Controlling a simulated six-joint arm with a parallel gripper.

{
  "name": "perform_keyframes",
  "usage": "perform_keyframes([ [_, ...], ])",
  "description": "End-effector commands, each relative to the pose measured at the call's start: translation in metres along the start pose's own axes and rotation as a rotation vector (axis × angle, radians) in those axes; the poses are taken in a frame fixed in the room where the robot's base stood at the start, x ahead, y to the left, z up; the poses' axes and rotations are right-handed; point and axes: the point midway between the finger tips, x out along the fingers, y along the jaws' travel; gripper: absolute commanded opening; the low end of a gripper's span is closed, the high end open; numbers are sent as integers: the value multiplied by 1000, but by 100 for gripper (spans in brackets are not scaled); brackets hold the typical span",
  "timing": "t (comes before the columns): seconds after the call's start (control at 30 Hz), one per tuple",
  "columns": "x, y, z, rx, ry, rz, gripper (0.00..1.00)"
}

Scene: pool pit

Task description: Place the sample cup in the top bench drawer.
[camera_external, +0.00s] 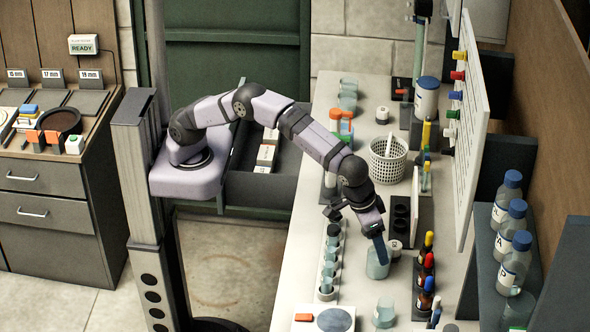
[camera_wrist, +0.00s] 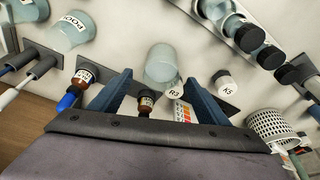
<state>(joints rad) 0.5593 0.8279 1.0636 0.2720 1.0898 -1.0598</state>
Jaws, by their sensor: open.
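A clear pale-blue cup (camera_external: 377,262) stands on the white bench top below my gripper (camera_external: 357,232). In the wrist view this cup (camera_wrist: 161,63) shows just beyond and between my two open fingertips (camera_wrist: 159,78); nothing is held. Another pale cup (camera_external: 384,312) stands nearer the front; a cup lettered POOL (camera_wrist: 68,30) is at the upper left of the wrist view. Which cup is the sample cup I cannot tell for certain. An open dark drawer (camera_external: 262,190) sticks out from the bench's left side, with white and orange boxes (camera_external: 265,155) in its far part.
Dropper bottles (camera_external: 425,272) with coloured caps line the right. A white perforated basket (camera_external: 388,160) and a dark block (camera_external: 400,218) stand behind. A white board (camera_external: 468,130) rises at right. The drawer's near part looks empty.

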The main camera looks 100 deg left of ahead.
Motion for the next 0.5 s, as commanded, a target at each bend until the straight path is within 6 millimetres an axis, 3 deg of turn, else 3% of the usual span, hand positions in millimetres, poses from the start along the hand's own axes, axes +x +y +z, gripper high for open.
perform_keyframes([
  [0.5, 26, -2, 1, 1, 0, -3, 69],
])
